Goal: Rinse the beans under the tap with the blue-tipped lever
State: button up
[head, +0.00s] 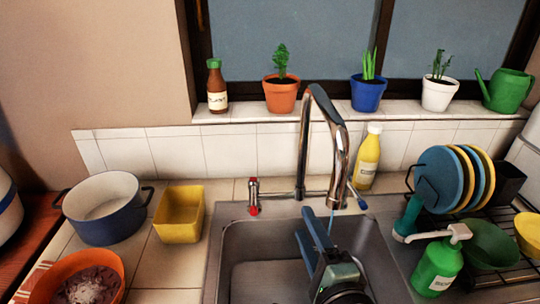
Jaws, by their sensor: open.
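The chrome tap (305,150) arches over the sink (375,250), its spout pointing down. The blue-tipped lever (361,203) is at the right of the tap's base, slanting down. A red-tipped lever (253,198) is at the left. A thin pale blue streak below the spout looks like running water. My gripper (311,225) is open over the sink, close to the spout and left of the blue tip, with nothing seen in it. An orange bowl (117,272) at the lower left holds purplish-brown contents (95,283) with white bits; I cannot tell whether these are the beans.
A blue pot (103,232) and yellow square bowl (180,215) stand left of the sink. A yellow bottle (368,155) stands behind the blue-tipped lever. A green soap bottle (436,268) and dish rack (505,268) are at the right. Potted plants line the sill (320,108).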

jog(key=w+a+r+n+t+h, duration=0.1)
jog(key=a+r+n, duration=0.4)
jog(key=r+n, duration=0.7)
notch_tip(320, 180, up, 3)
jog(key=shift+w+a+f+t+h, duration=0.2)
jog(key=shift+t+h, duration=0.1)
jog(key=shift+t, duration=0.5)
